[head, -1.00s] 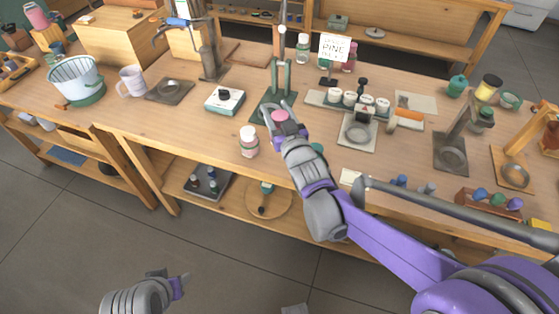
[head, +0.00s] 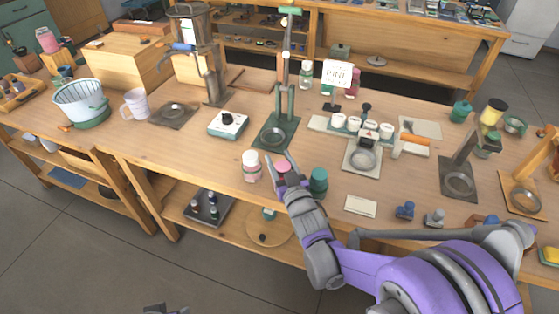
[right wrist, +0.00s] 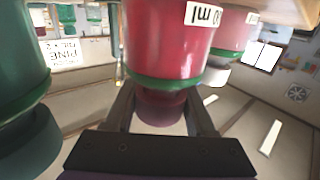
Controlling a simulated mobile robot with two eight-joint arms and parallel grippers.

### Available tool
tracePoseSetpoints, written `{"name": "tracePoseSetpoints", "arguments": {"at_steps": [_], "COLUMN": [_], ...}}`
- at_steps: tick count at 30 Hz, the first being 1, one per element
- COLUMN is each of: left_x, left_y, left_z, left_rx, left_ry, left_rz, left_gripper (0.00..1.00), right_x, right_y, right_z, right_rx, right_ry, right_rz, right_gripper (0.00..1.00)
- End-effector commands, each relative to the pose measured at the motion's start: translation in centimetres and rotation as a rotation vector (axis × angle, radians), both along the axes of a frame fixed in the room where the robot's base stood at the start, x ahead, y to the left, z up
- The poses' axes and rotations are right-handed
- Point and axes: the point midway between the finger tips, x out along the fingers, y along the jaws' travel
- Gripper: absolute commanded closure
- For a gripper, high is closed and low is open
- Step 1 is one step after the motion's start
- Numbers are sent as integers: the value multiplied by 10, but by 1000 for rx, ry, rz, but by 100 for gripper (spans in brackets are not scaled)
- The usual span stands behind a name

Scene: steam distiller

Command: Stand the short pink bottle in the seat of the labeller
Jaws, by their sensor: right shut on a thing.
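My right gripper (head: 284,165) is shut on a pink bottle (head: 283,168) near the table's front edge. In the right wrist view the bottle (right wrist: 165,40) fills the middle, with a green band and part of a label, between the fingers. I cannot tell whether it touches the table. A grey device with a round seat (head: 363,157) and an orange-handled roller beside it stands to the right. A green press-like stand (head: 276,131) is behind the gripper. No marking shows which one is the labeller. Only the tip of my left gripper (head: 166,309) shows at the bottom edge.
A pink white-capped bottle (head: 251,166) stands close left of the gripper, and a green jar (head: 318,181) close right. A white box with a dial (head: 228,124) is behind left. A blank card (head: 361,205) lies in front of the grey device. A PINE sign (head: 338,73) stands behind.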

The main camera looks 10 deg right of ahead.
Motion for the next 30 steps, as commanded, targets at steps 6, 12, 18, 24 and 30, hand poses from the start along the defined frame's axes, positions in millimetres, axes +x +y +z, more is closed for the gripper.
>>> {"name": "tracePoseSetpoints", "arguments": {"at_steps": [6, 12, 18, 24, 30], "left_x": [0, 0, 0, 0, 0], "left_y": [0, 0, 0, 0, 0], "left_z": [-5, -4, -4, -2, -4], "left_rx": [0, 0, 0, 0, 0], "left_ry": [1, 1, 1, 1, 1], "left_rz": [0, 0, 0, 0, 0], "left_gripper": [50, 50, 50, 50, 50], "right_x": [0, 0, 0, -14, -55], "right_y": [0, 0, 0, -1, -6], "right_z": [-5, -4, -4, -3, -7], "right_rx": [0, 0, 0, 0, 0], "right_ry": [0, 0, 0, 0, 0], "right_rz": [0, 0, 0, 0, -1], "right_gripper": [39, 15, 15, 15, 15]}}
